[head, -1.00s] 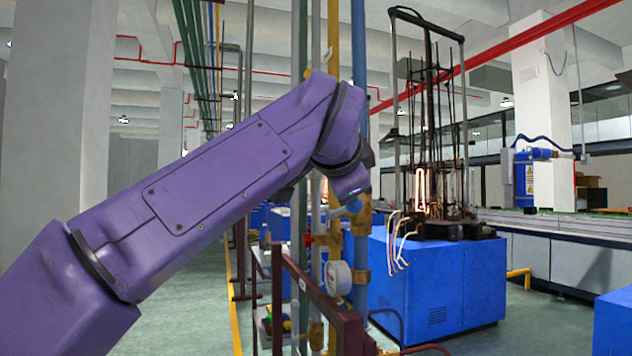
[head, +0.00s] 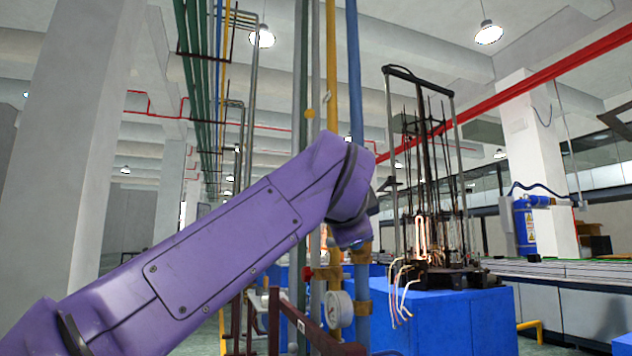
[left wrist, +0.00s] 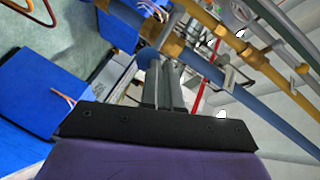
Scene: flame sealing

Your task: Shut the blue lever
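The blue lever (left wrist: 148,58) shows in the left wrist view as a rounded blue end beside a brass valve fitting (left wrist: 173,47) on the blue pipe. The fingertips of my left gripper (left wrist: 164,66) are right at the lever and overlap it in the picture. The two fingers are close together with a narrow gap; whether they touch or grip the lever is unclear. In the head view my purple left arm reaches to the blue pipe (head: 355,90), and the left gripper is hidden behind its wrist. My right gripper is out of view.
A yellow pipe (head: 331,70) runs beside the blue one. A round gauge (head: 340,308) and a dark red frame (head: 310,330) stand close below my wrist. A blue machine (head: 455,318) with a glowing tube is to the right. Open floor lies left of the pipes.

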